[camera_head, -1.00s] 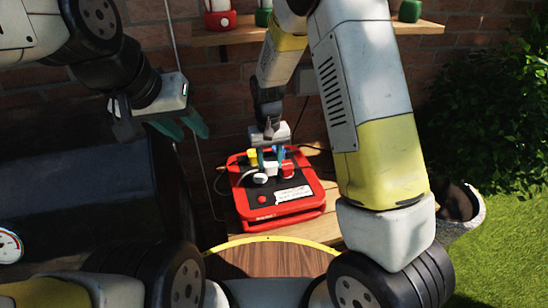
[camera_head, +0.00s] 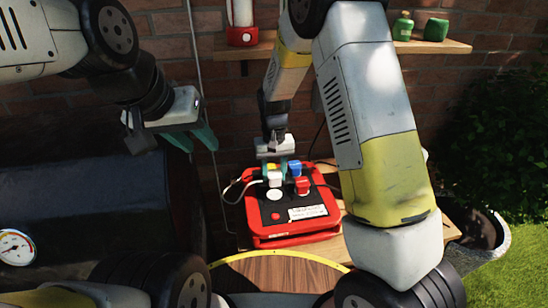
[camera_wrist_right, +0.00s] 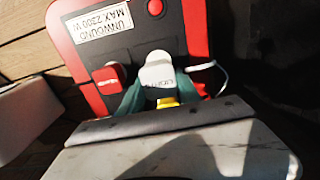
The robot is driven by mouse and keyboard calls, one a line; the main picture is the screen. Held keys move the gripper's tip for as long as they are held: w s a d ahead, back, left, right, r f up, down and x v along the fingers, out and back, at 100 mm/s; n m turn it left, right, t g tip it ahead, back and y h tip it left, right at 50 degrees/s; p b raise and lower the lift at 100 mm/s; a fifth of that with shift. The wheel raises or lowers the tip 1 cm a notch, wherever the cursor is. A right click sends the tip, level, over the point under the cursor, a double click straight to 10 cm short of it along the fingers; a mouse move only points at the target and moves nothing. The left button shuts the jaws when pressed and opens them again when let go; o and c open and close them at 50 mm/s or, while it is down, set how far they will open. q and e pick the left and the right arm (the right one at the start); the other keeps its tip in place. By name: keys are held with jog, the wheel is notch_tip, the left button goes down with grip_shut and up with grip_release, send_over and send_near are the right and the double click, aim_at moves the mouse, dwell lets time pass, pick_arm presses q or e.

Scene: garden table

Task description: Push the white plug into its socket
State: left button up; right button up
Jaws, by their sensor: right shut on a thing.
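The white plug (camera_head: 275,180) is on the red and black power box (camera_head: 262,228), just behind a round white socket (camera_head: 274,195) in the head view. My right gripper (camera_head: 273,164) points down at it from behind. In the right wrist view the gripper's teal fingertips (camera_wrist_right: 157,90) close on both sides of the white plug (camera_wrist_right: 157,73), which has lettering on it. I cannot tell whether the plug is seated or held just above the box. My left gripper (camera_head: 190,135) hangs empty and open, up left of the box.
A blue plug (camera_head: 294,167) and a red plug (camera_head: 302,186) stand close on the right. A yellow plug (camera_wrist_right: 167,102) is between my right fingers and the box's far edge. A dark grill (camera_head: 90,200) stands left; a shelf (camera_head: 430,47) is behind.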

aim_at(274, 193)
jog(key=shift+f, duration=1.9)
jog(key=shift+f, duration=0.55)
dwell(0.6)
jog(key=o, duration=1.4)
jog(key=shift+c, duration=0.2)
jog(key=shift+r, duration=0.1)
notch_tip(274, 193, up, 6)
jog(key=shift+r, duration=0.8)
